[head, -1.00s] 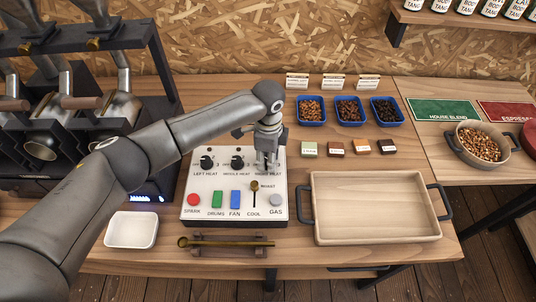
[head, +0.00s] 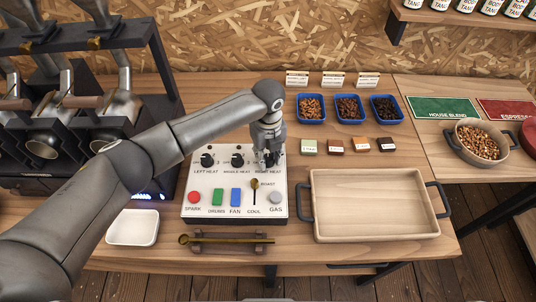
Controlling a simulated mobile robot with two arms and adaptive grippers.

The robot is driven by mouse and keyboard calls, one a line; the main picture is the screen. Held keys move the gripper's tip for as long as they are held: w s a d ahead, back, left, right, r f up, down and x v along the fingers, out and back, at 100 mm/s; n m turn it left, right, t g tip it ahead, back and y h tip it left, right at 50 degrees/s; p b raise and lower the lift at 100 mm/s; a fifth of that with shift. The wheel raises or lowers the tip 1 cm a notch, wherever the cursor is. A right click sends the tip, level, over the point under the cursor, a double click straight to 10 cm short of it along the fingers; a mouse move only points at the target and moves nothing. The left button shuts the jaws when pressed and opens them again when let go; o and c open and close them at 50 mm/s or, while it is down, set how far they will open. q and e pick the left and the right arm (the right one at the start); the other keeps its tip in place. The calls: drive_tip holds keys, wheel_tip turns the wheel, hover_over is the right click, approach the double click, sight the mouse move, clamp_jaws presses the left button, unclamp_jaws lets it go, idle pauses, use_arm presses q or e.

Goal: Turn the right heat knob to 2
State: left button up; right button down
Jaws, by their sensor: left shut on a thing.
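The control panel (head: 222,208) is a white-topped box on the table, with knobs labelled left heat (head: 207,160), middle heat (head: 237,160) and right heat. My left gripper (head: 269,160) reaches down over the panel's back right corner, shut on the right heat knob. The fingers cover that knob, so its pointer and the number it is set to are hidden. The "RIGHT HEAT" label (head: 268,170) shows just below the fingers. My right gripper is not in view.
The panel's front row has a red spark button (head: 194,197), a green drums switch (head: 217,197), a blue fan switch (head: 236,197), a roast/cool lever (head: 255,188) and a grey gas button (head: 275,198). A wooden tray (head: 318,222) stands close on the right.

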sight(268, 157)
use_arm(q)
drive_tip(key=m, duration=0.4)
drive_tip(key=shift+m, duration=0.4)
drive_tip(key=shift+m+b, duration=0.3)
drive_tip(key=shift+m, duration=0.3)
drive_tip(key=o, duration=1)
drive_tip(key=shift+o, duration=0.2)
wheel_tip(268, 157, up, 12)
